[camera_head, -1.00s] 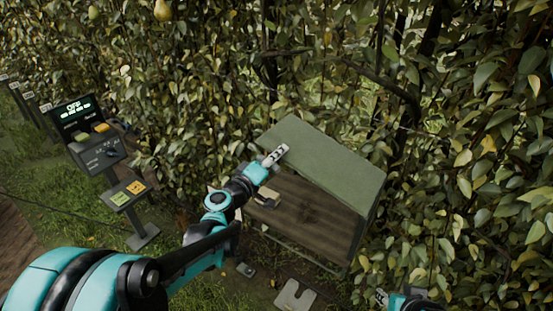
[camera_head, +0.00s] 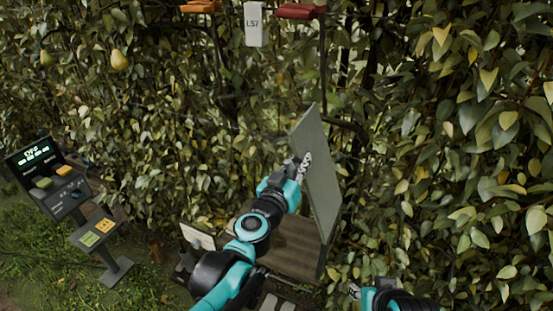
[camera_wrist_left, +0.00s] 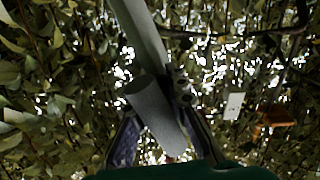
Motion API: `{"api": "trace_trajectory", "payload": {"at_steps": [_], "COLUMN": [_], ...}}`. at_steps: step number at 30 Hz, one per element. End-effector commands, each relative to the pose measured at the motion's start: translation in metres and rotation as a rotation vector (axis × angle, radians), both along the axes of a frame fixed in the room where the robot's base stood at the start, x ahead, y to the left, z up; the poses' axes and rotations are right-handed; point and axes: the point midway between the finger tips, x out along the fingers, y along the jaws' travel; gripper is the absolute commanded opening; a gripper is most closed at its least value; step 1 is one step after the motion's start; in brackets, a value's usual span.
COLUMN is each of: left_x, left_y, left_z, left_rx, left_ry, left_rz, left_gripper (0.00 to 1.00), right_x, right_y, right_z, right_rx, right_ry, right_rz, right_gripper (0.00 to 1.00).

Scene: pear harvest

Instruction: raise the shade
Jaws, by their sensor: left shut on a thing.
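The shade (camera_head: 318,178) is a flat grey-green panel that stands steeply raised over a wooden-floored box (camera_head: 291,247). My left gripper (camera_head: 304,164) is at the shade's left face, near its upper part. In the left wrist view the left gripper (camera_wrist_left: 155,120) is shut on a grey cylindrical handle (camera_wrist_left: 157,108), with the edge of the shade (camera_wrist_left: 138,35) running up from it. My right gripper (camera_head: 356,291) is at the bottom of the head view, away from the shade, and its jaws are too small to judge.
A control post (camera_head: 55,188) with a lit display and buttons stands at the left. Dense pear foliage (camera_head: 440,150) closes in behind and to the right. A white tag marked L57 (camera_head: 254,25) hangs at the top. Pears (camera_head: 119,60) hang at upper left.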

Motion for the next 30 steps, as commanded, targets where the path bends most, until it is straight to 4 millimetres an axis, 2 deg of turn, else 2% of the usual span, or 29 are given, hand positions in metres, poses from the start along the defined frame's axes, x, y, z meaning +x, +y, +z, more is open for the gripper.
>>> {"api": "trace_trajectory", "payload": {"at_steps": [1, 6, 12, 18, 30], "left_x": [-0.006, -0.016, -0.025, -0.029, -0.031], "left_y": [-0.013, -0.043, -0.067, -0.079, -0.081], "left_z": [0.005, 0.012, 0.015, 0.015, 0.015], "left_rx": [0.039, 0.148, 0.236, 0.281, 0.291], "left_ry": [-0.014, -0.055, -0.088, -0.103, -0.106], "left_rz": [-0.007, -0.008, -0.005, -0.002, 0.0], "left_gripper": [0.0, 0.0, 0.0, 0.0, 0.0], "right_x": [0.0, 0.0, 0.0, 0.0, 0.0], "right_y": [0.0, 0.0, 0.0, 0.0, 0.0], "right_z": [0.003, 0.006, 0.007, 0.007, 0.007], "right_rx": [0.0, 0.0, 0.0, 0.0, 0.0], "right_ry": [0.0, 0.0, 0.0, 0.0, 0.0], "right_rz": [0.0, 0.0, 0.0, 0.0, 0.0], "right_gripper": [0.36, 0.36, 0.36, 0.36, 0.36]}}
